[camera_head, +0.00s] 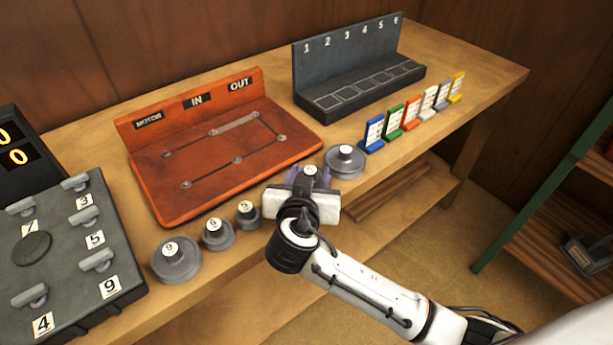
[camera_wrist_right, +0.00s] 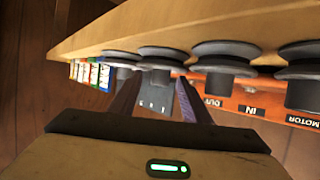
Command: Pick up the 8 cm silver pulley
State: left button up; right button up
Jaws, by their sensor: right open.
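Several grey pulleys stand in a row along the front of the wooden table. The left one (camera_head: 176,262) is labelled 9, and smaller ones (camera_head: 217,235) and (camera_head: 248,215) stand beside it. A wide silver pulley (camera_head: 345,164) stands right of my right gripper; its label is too small to read surely. My right gripper (camera_head: 309,176) is open, its purple fingers on either side of another labelled pulley (camera_head: 310,169), mostly hidden by the gripper. In the right wrist view a pulley (camera_wrist_right: 160,62) shows just beyond the open fingertips (camera_wrist_right: 161,82). My left gripper is out of view.
A red-brown board (camera_head: 215,165) marked MOTOR, IN and OUT lies behind the row. A dark numbered rack (camera_head: 350,75) stands behind right, and coloured cards (camera_head: 411,115) stand along the right edge. A grey box with numbered knobs (camera_head: 70,260) is at left.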

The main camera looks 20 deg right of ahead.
grip_shut()
jog(key=shift+r, duration=0.1)
